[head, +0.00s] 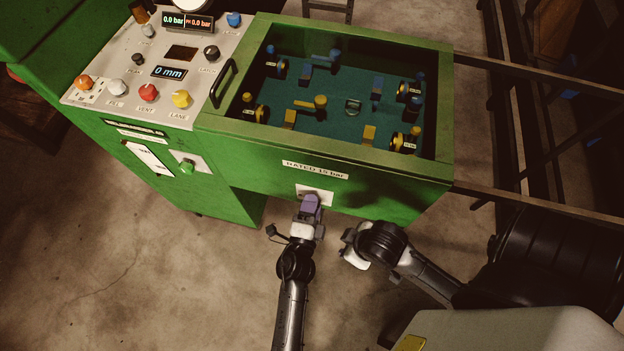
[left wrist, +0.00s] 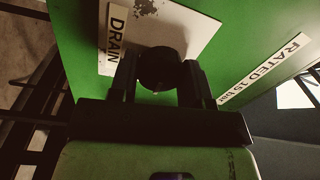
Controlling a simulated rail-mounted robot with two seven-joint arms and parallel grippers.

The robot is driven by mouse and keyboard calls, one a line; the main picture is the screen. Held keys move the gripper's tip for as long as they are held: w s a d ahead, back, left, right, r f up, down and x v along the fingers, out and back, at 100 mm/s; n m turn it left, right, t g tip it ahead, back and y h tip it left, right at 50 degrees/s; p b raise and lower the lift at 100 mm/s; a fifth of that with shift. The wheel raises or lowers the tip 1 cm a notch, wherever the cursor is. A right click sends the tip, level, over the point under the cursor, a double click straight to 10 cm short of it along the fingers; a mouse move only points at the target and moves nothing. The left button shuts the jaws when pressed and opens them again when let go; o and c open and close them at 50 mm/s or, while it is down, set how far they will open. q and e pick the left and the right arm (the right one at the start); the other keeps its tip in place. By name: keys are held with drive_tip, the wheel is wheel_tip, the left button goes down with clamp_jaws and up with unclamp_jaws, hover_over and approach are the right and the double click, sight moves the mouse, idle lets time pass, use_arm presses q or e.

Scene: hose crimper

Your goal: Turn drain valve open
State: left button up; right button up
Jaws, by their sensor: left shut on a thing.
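The drain valve is a round dark knob (left wrist: 160,68) on a white plate with a DRAIN label (left wrist: 116,36) on the green machine's front wall. My left gripper (left wrist: 160,85) has its two dark fingers on either side of the knob and is shut on it. In the head view the left gripper (head: 312,197) meets the white plate (head: 328,197) below the RATED 15 bar label, and hides most of the knob. How far the knob is turned cannot be told. My right gripper (head: 352,252) hangs apart from the machine, to the right; its fingers are unclear.
The green tank (head: 330,160) above holds blue and yellow fittings behind its raised rim. A control panel (head: 150,75) with coloured knobs and displays reading 0.0 bar and 0 mm is at upper left. Floor at lower left is clear.

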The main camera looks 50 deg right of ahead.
idle(0.6)
use_arm(q)
drive_tip(key=o, duration=0.9)
drive_tip(key=shift+o, duration=0.2)
drive_tip(key=shift+a, duration=0.1)
drive_tip(key=p+v, duration=0.3)
drive_tip(key=v, duration=1)
drive_tip(key=shift+s+a, duration=0.2)
drive_tip(key=shift+a, duration=0.1)
